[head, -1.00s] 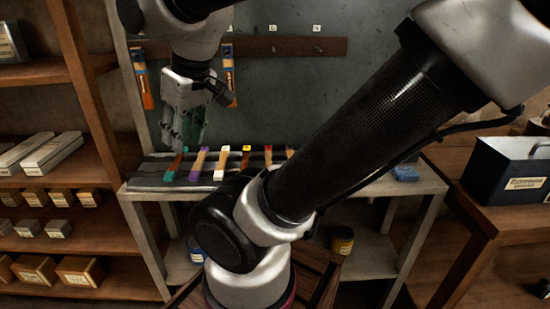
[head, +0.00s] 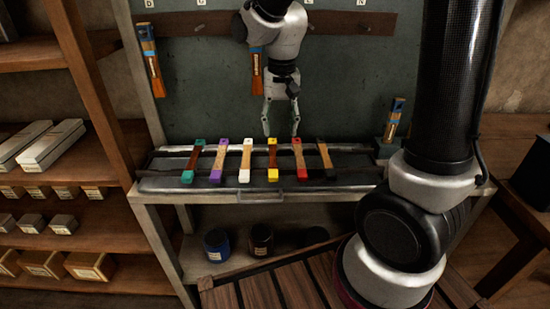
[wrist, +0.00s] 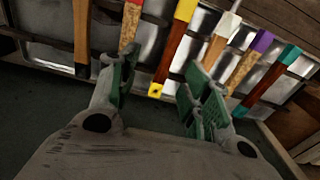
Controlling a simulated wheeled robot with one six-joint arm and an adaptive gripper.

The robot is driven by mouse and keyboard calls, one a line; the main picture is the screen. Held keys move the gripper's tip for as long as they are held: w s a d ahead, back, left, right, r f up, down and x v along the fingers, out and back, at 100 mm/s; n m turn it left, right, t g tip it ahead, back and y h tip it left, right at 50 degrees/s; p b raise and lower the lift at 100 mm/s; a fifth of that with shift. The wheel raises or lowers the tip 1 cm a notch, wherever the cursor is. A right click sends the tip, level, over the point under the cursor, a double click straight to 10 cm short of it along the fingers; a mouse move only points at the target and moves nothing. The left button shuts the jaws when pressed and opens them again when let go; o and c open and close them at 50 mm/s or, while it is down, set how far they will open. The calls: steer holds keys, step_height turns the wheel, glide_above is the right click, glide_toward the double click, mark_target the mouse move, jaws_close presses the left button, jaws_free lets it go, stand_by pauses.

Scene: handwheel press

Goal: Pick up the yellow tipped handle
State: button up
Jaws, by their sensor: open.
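The yellow tipped handle (head: 272,160) has yellow ends and a reddish-brown middle. It lies in a row of handles across the metal tray, between the white-tipped and red-tipped ones. My gripper (head: 281,133) is open and empty, pointing down just above and behind the far ends of the yellow and red handles. In the wrist view the yellow tipped handle (wrist: 174,52) shows between the two spread green-padded fingers of my gripper (wrist: 160,78). The fingers look apart from it. No part of the handle is clearly hidden.
Neighbours are the white-tipped (head: 247,160) and red-tipped (head: 298,160) handles, with narrow gaps. Purple-tipped (head: 218,160), green-tipped (head: 194,160) and black-tipped (head: 325,160) handles lie further out. Brushes hang on a wooden rail (head: 330,23) behind; another brush (head: 393,120) stands at the tray's right.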

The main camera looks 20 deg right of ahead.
mark_target(273, 156)
steer(key=f, duration=0.3)
steer(key=a+f, duration=0.1)
steer(key=f, duration=0.2)
steer(key=w+f, duration=0.1)
steer(key=f, duration=0.2)
steer(key=shift+w+a+f, duration=0.1)
steer(key=shift+a+f, duration=0.15)
steer(key=shift+a, duration=0.1)
jaws_close()
